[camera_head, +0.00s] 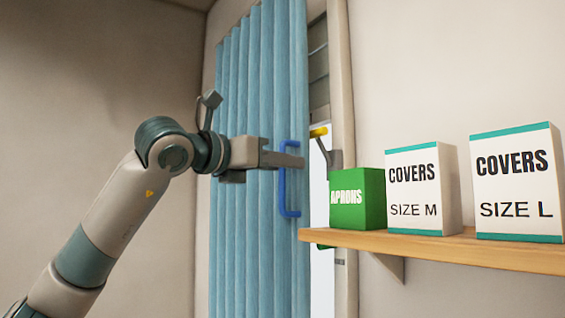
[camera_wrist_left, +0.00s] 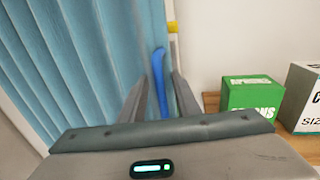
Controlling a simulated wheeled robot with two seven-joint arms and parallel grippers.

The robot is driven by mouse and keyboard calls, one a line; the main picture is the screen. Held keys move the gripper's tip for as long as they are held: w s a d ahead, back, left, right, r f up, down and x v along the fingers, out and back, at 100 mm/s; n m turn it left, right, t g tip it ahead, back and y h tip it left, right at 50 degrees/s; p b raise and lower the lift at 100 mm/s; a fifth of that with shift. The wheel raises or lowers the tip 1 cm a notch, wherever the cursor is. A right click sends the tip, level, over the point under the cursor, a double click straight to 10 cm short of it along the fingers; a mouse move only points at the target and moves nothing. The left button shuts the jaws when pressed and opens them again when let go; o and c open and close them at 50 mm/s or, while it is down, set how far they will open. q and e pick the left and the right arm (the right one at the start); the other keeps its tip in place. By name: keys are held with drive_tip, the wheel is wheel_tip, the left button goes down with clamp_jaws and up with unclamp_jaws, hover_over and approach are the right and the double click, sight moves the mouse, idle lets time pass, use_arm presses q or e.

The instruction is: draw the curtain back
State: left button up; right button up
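A light blue pleated curtain (camera_head: 239,85) hangs over an opening in the wall, covering most of it. It also fills the left of the left wrist view (camera_wrist_left: 75,55). A dark blue handle (camera_head: 283,196) is on its right edge. My left gripper (camera_head: 297,160) is at the handle, with one finger passing in front of it. In the left wrist view the handle (camera_wrist_left: 159,75) stands between the two fingers, with a gap visible on each side, so the gripper (camera_wrist_left: 160,88) looks open around it. My right gripper is not in view.
A wooden shelf (camera_head: 440,247) juts out at the right, holding a green aprons box (camera_head: 372,195) and two white covers boxes (camera_head: 412,215) (camera_head: 512,205). The green box is close to the right of my fingertips. Dim shelving (camera_head: 317,65) shows through the narrow gap beside the curtain.

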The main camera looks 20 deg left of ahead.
use_arm(q)
drive_tip(key=shift+c, duration=0.2)
clamp_jaws()
drive_tip(key=shift+a, duration=0.1)
